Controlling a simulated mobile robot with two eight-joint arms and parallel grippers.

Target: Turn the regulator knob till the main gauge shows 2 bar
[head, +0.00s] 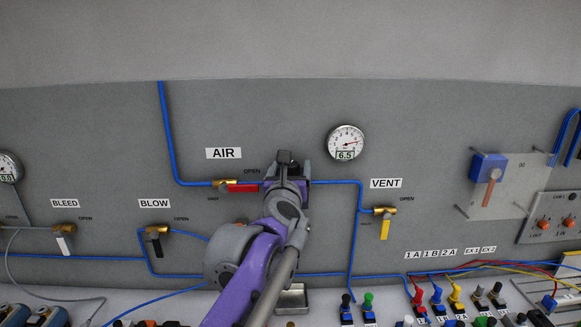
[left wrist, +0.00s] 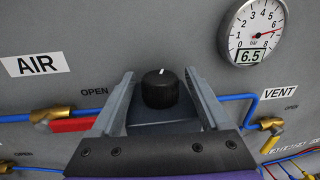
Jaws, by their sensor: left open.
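The regulator knob (left wrist: 160,90) is black with a white mark at its top, seen in the left wrist view. My left gripper (left wrist: 159,75) is open, its two fingers on either side of the knob with a gap on each side; I cannot tell how deep they reach. In the head view my left gripper (head: 287,162) is in front of the regulator and hides most of it. The main gauge (head: 346,143) is round and white, its display reading 6.5; it also shows in the left wrist view (left wrist: 245,28), marked bar. My right gripper is not in view.
The AIR valve with a red handle (head: 244,188) is just left of my gripper. The VENT valve with a yellow handle (head: 385,229) is to its right. Blue tubes (head: 165,130) run along the panel. Several coloured plugs (head: 437,295) stand at the lower right.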

